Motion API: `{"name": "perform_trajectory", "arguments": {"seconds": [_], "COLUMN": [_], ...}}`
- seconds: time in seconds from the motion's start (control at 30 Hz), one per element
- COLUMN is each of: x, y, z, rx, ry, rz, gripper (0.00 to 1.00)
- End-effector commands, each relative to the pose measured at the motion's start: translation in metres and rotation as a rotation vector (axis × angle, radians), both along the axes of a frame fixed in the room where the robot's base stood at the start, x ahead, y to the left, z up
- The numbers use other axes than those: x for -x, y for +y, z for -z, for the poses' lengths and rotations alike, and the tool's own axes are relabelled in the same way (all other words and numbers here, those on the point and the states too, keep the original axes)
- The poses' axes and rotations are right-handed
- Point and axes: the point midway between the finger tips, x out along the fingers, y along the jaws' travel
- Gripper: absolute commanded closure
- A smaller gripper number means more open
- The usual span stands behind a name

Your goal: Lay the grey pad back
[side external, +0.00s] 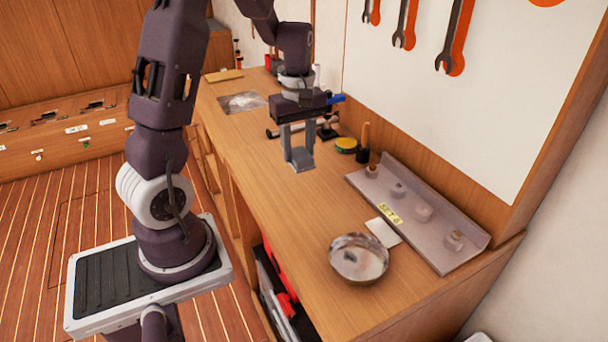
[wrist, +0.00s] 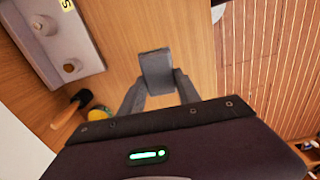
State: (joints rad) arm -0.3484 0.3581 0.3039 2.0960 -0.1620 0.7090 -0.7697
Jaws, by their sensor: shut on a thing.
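The grey pad (wrist: 155,66) is a small flat block held between the fingertips of my gripper (wrist: 159,82) in the wrist view. In the side view the pad (side external: 301,166) hangs at the lower end of the fingers of my gripper (side external: 298,158), over the wooden bench. My gripper is shut on it. I cannot tell the exact gap between pad and bench top. A grey angled rack (side external: 418,216) with several small round and block-like pieces and a yellow label stands along the wall; part of it also shows in the wrist view (wrist: 88,58).
A round metal dish (side external: 346,270) and a white card (side external: 383,232) lie in front of the rack. A yellow-green tin (side external: 346,145) and a wooden-handled brush (side external: 364,140) stand near the wall. Bench top (side external: 300,222) between dish and gripper is clear.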

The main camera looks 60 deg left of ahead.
Motion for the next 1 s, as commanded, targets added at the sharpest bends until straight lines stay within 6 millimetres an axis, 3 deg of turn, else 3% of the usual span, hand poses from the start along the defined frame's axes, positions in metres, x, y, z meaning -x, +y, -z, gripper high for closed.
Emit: {"name": "perform_trajectory", "arguments": {"seconds": [0.13, 0.3, 0.43, 0.9, 1.0], "x": [0.003, 0.021, 0.036, 0.041, 0.040], "y": [0.019, 0.073, 0.103, 0.110, 0.109], "z": [-0.003, -0.013, -0.018, 0.072, 0.081], "rx": [-0.002, -0.002, -0.001, 0.003, 0.001], "ry": [-0.002, -0.001, 0.000, 0.003, 0.001], "rz": [-0.013, -0.036, -0.045, -0.044, -0.042], "gripper": [1.00, 1.00, 1.00, 1.00, 1.00]}}
